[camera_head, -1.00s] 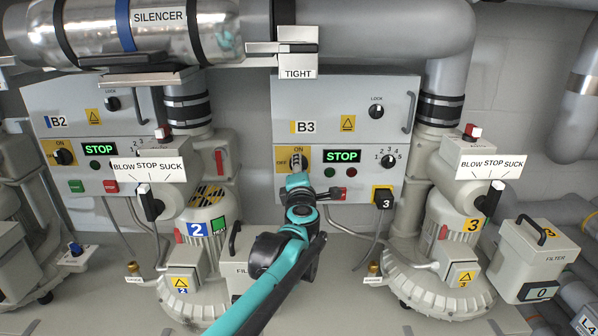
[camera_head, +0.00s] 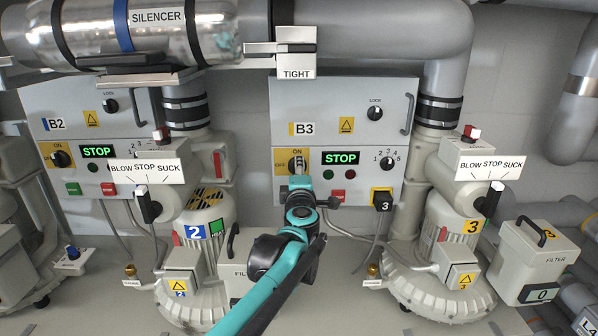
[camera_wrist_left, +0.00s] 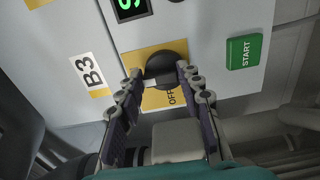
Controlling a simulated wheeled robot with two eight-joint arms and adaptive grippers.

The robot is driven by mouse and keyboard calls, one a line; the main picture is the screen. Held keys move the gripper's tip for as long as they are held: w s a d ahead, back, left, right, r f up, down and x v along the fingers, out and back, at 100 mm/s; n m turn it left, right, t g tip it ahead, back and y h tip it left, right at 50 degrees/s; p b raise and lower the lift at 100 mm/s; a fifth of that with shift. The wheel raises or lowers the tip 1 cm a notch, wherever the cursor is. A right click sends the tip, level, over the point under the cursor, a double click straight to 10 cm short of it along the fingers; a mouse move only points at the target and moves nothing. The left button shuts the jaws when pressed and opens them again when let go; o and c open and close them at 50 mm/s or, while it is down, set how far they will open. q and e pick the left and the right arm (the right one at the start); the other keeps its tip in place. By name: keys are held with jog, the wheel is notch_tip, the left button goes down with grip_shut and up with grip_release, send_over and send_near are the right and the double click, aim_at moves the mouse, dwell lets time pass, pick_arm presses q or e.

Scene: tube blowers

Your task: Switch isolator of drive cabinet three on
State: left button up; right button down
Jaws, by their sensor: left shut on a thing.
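The isolator knob of cabinet B3 (camera_head: 298,161) is a dark round switch on a yellow plate, with ON above it and OFF at its left. In the left wrist view the knob (camera_wrist_left: 164,69) sits between the two fingertips of my left gripper (camera_wrist_left: 161,78). The fingers are shut on its sides. My left gripper (camera_head: 299,180) also shows in the head view, just below the knob and covering part of it. A pale mark shows beside the knob's edge, but its exact setting is hard to read. My right gripper is not in view.
The B3 display (camera_head: 341,158) reads STOP in green. A selector dial (camera_head: 388,163) is at its right. A green START button (camera_wrist_left: 245,51) lies near the fingers.

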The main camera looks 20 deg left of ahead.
pick_arm(q)
jog(key=o, duration=1.2)
jog(key=shift+c, duration=0.2)
jog(key=v, duration=1.2)
jog(key=shift+d, duration=0.1)
